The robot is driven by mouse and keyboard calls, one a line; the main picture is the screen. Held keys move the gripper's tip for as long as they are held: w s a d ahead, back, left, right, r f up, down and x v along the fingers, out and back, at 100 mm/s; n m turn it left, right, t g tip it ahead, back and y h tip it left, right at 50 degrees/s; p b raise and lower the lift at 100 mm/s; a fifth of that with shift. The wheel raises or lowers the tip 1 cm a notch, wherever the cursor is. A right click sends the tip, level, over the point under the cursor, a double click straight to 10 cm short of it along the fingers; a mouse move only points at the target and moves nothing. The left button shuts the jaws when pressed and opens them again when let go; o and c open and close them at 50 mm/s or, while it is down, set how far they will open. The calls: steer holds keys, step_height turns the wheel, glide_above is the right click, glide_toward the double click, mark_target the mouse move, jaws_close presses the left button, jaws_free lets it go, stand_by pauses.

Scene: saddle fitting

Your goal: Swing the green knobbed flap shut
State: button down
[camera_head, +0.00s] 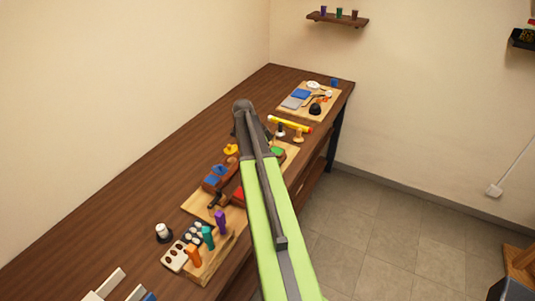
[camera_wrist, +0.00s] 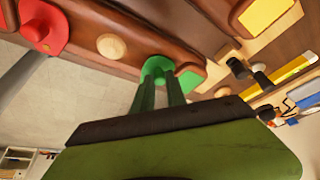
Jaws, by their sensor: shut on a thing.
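The green knob (camera_wrist: 157,68) shows in the wrist view at the edge of a brown leather-like body. A green patch (camera_wrist: 190,79) lies right beside it, and I cannot tell how far the flap stands open. My gripper (camera_wrist: 158,84) is shut on the green knob, its two fingers reaching up to it from below in the picture. In the head view a bit of green (camera_head: 278,151) shows just right of my arm. My fingertips and the knob are hidden there behind the arm.
A red knob (camera_wrist: 42,28) and a pale round disc (camera_wrist: 111,46) sit left of the green knob. In the head view, yellow (camera_head: 231,149) and blue (camera_head: 219,170) knobbed pieces lie left of my arm. Upright coloured pegs (camera_head: 208,237) stand nearer. The bench's left side is clear.

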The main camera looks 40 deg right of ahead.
steer(key=c, duration=1.4)
jaws_free()
steer(key=shift+s, duration=0.15)
steer(key=shift+o, duration=0.2)
steer(key=p+v, duration=1.6)
steer(key=v, duration=0.1)
steer(key=shift+r, duration=0.2)
